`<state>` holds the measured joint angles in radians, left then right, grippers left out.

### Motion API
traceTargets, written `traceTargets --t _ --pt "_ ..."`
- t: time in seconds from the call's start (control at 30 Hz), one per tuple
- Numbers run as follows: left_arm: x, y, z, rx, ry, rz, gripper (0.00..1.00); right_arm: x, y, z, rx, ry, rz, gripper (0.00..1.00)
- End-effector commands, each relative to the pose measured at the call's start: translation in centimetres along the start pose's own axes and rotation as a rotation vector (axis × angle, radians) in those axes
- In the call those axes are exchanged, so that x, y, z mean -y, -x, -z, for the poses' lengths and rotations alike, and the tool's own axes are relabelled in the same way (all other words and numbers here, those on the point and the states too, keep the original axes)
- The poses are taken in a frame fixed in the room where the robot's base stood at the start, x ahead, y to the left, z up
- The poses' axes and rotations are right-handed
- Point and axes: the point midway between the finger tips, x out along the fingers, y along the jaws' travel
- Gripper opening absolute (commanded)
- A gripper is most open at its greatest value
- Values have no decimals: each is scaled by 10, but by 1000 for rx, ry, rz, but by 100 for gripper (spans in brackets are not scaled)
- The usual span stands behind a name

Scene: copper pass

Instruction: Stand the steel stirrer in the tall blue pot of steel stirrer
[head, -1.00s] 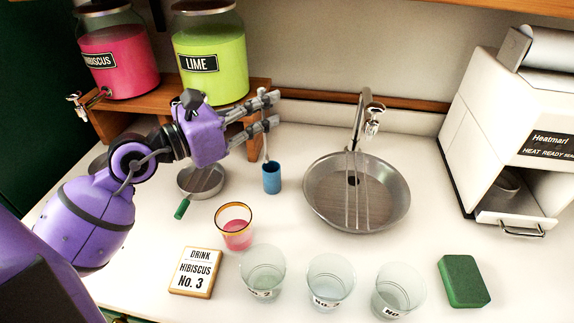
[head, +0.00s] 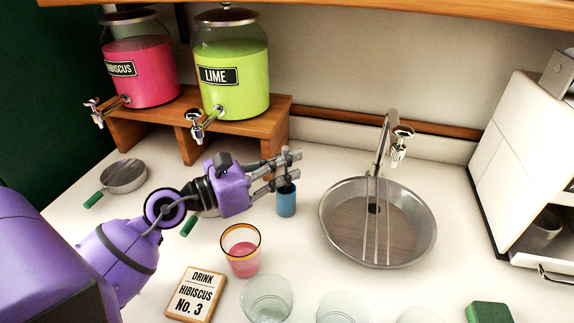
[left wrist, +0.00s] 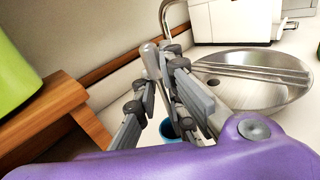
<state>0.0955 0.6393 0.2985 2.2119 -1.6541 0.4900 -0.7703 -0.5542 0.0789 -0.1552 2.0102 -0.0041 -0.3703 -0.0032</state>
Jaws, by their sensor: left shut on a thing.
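My left gripper (head: 287,169) is shut on the steel stirrer, just above the mouth of the tall blue pot (head: 286,202). In the left wrist view the stirrer's pale rounded top (left wrist: 150,60) sticks up between the fingers (left wrist: 160,90). The pot's blue rim (left wrist: 168,130) shows below them, partly covered. The stirrer's lower part is hidden by fingers and pot, so I cannot tell how deep it reaches. The pot stands upright on the white counter. My right gripper is not in view.
A glass of pink drink (head: 241,252) and a sign (head: 195,294) stand in front. The round sink (head: 340,240) is right of the pot. The wooden dispenser shelf (head: 270,118) is behind. A strainer-like pan (head: 124,176) lies left. Several clear glasses line the front.

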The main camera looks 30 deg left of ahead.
Motion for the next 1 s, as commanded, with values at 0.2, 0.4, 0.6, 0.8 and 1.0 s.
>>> traceTargets --t 0.2,0.4,0.6,0.8,1.0 --pt "0 0 -2 2 -1 0 0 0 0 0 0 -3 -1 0" --pt "0 0 2 2 -1 0 16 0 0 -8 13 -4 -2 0" --pt "0 0 2 2 -1 0 29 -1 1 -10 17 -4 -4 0" --pt "0 0 0 2 -2 0 29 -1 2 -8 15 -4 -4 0" --pt "0 18 3 -4 1 -2 29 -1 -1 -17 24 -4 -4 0"
